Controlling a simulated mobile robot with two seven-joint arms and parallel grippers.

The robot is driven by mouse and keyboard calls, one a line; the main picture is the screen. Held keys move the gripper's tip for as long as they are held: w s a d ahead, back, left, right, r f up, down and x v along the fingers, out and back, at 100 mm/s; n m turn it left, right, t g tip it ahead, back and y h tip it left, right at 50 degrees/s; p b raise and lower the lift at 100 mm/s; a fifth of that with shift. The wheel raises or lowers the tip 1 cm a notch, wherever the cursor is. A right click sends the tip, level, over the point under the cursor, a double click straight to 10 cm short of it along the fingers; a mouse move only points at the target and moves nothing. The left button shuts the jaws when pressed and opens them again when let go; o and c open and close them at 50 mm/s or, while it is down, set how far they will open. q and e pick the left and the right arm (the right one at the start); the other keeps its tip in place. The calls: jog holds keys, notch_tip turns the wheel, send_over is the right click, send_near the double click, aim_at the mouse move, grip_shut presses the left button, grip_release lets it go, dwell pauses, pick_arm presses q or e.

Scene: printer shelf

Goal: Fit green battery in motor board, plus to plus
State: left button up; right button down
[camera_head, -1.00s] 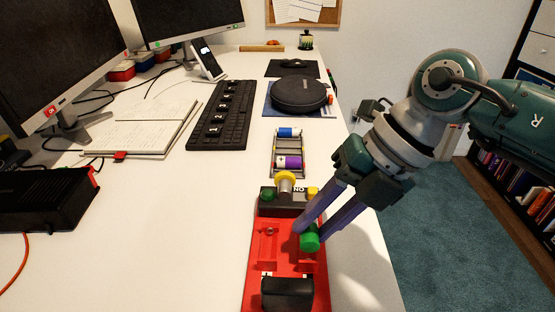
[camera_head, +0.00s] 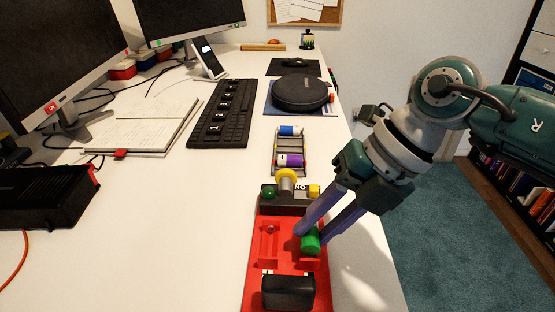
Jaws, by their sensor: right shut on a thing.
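The red motor board (camera_head: 259,289) lies on the white desk near the front right edge. It has a black block at its near end, and a dark switch block marked "NO" with a yellow knob at its far end. The green battery (camera_head: 310,241) is at the right side of the board. My right gripper (camera_head: 308,235) is shut on it, with purple fingers reaching in from the upper right. I cannot tell whether the battery is seated or just above the slot. Its plus end cannot be made out. My left gripper is not in view.
A rack (camera_head: 277,147) holding a blue-and-white battery (camera_head: 289,131) and a purple battery (camera_head: 290,160) stands beyond the board. A keyboard (camera_head: 220,113), notebook (camera_head: 143,126) and round black case (camera_head: 300,93) lie farther off.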

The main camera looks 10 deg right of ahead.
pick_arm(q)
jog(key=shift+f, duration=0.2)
pick_arm(e)
jog(key=shift+f, duration=0.25)
pick_arm(q)
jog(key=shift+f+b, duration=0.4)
jog(key=shift+b, duration=0.15)
pick_arm(e)
jog(key=shift+f, duration=0.5)
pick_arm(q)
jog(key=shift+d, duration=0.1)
pick_arm(e)
jog(key=shift+d, duration=0.1)
